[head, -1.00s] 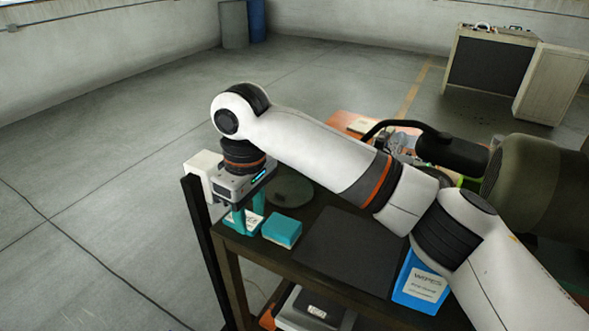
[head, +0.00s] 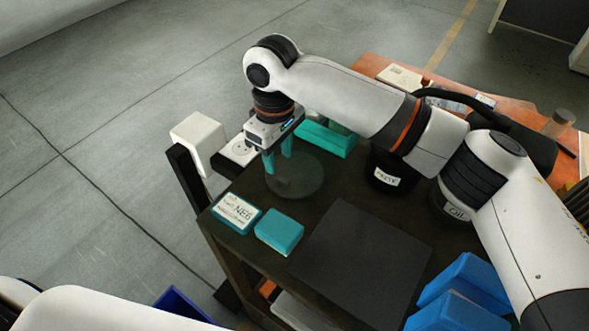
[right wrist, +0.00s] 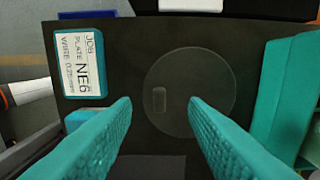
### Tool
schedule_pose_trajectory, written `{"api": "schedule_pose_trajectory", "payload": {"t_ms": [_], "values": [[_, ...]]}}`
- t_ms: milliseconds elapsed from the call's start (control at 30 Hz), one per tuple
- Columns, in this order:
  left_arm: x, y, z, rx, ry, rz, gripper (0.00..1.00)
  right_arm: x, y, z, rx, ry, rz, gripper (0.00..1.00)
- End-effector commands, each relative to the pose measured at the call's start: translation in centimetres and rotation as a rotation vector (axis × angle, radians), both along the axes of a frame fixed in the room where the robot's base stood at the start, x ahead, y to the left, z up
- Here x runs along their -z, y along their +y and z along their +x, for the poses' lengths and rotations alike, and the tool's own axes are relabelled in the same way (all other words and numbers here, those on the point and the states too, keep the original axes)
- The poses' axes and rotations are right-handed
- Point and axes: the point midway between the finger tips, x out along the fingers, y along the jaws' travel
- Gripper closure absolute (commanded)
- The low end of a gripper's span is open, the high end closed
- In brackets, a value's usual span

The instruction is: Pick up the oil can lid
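A clear round disc with a small raised grip, which looks like the lid (head: 312,182), lies on the dark table top; it also shows in the right wrist view (right wrist: 190,75). My right gripper (head: 278,168) points down over the disc, open and empty. In the right wrist view its teal fingers (right wrist: 158,103) stand apart, with the disc's grip seen between their tips. Whether they touch the disc I cannot tell. A dark can labelled "Oil" (head: 455,212) stands partly hidden behind my right arm. My left gripper is out of view.
A "NE6" card block (head: 237,212) and a teal block (head: 279,232) lie in front of the disc. A long teal block (head: 328,138) lies behind. A second dark labelled can (head: 386,178), a dark flat plate (head: 362,262) and blue boxes (head: 460,285) are to the right.

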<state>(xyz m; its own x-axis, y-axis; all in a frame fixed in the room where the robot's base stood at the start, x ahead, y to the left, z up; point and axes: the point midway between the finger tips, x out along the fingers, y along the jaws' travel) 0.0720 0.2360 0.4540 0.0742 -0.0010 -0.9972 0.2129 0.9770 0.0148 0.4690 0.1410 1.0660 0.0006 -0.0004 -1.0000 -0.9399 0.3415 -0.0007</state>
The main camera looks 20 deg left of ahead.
Motion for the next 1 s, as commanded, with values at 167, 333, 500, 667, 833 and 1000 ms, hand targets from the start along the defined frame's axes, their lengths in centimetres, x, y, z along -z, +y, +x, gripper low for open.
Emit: {"api": "schedule_pose_trajectory", "payload": {"t_ms": [167, 333, 500, 667, 833, 1000], "values": [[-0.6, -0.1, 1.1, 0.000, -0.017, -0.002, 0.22, 1.1, -0.2, -0.1, 0.000, 0.000, -0.001, 0.60], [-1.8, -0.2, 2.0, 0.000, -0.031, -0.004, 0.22, 3.3, -1.1, -0.6, 0.000, 0.003, -0.002, 0.60], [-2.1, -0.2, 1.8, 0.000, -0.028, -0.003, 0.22, 5.5, -1.0, -0.7, -0.001, 0.000, -0.001, 0.60], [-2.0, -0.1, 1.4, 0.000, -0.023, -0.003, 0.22, 5.9, -1.0, -0.7, -0.001, -0.001, 0.001, 0.60], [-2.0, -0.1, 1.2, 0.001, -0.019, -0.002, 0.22, 5.9, -1.0, -0.7, -0.001, -0.001, 0.001, 0.68], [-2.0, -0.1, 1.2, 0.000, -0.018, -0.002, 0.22, 5.9, -1.0, -0.7, -0.001, -0.001, 0.001, 0.96]]}}
